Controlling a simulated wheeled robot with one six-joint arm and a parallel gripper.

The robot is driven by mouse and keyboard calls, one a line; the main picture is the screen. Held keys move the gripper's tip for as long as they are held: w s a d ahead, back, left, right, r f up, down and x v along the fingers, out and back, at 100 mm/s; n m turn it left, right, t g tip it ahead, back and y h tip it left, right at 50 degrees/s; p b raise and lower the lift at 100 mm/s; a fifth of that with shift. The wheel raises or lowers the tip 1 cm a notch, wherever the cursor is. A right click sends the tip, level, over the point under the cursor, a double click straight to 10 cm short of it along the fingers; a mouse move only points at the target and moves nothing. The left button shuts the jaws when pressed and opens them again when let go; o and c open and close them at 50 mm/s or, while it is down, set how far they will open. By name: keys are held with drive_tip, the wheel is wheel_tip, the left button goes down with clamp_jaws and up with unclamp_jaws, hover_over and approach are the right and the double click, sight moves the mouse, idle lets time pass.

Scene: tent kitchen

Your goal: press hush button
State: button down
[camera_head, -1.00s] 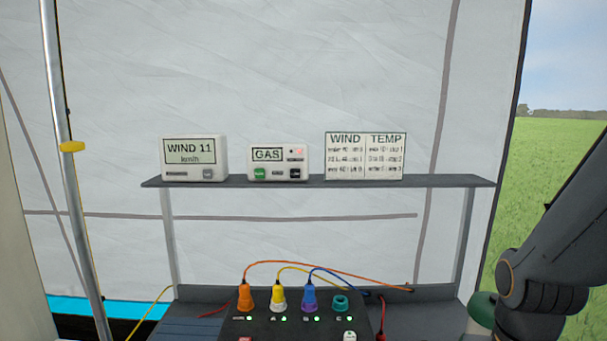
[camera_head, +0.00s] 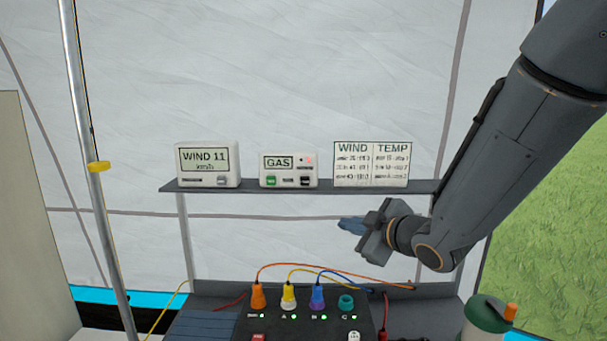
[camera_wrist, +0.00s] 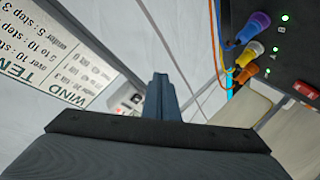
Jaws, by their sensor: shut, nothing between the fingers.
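The white GAS box (camera_head: 289,171) stands on the shelf between two other items. It has a green button (camera_head: 271,181) at its lower left, a black button (camera_head: 306,181) at its lower right and a small red mark at its upper right. The button labels are too small to read, so I cannot tell which is the hush button. My gripper (camera_head: 350,226) is shut and empty, below the shelf's right half and right of the GAS box. In the wrist view, my shut fingers (camera_wrist: 161,90) partly cover a white box near the chart, apparently the GAS box (camera_wrist: 128,103).
The shelf (camera_head: 250,188) also holds a WIND 11 display (camera_head: 208,164) and a WIND/TEMP chart (camera_head: 372,164). Below, a black panel (camera_head: 300,328) carries coloured plugs and cables. A metal pole (camera_head: 95,145) rises at left.

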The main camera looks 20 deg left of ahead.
sight(305, 181)
drive_tip(key=s+a+r+n+g+y, duration=0.1)
drive_tip(key=s+a+r+n+y, duration=0.1)
drive_tip(key=a+r, duration=0.1)
drive_tip(key=s+a+r+n+g+y+p, duration=0.1)
drive_tip(key=s+a+r+n+y, duration=0.1)
drive_tip(key=a, duration=0.3)
drive_tip(key=shift+a+r+n+y, duration=0.35)
drive_tip(key=shift+r+y, duration=0.25)
drive_tip(key=shift+r, duration=0.25)
drive_tip(key=w+a, duration=0.2)
drive_tip(key=w, duration=0.6)
drive_tip(key=shift+w+b, duration=0.25)
drive_tip(key=shift+b, duration=0.1)
drive_tip(key=shift+w, duration=0.2)
idle(0.8)
drive_tip(key=shift+w, duration=0.25)
drive_tip(key=shift+w+a+b, duration=0.15)
drive_tip(key=shift+w+b, duration=0.15)
drive_tip(key=shift+w, duration=0.1)
idle(0.9)
drive_tip(key=shift+s, duration=0.1)
drive_tip(key=shift+s+d, duration=0.2)
drive_tip(key=shift+s, duration=0.55)
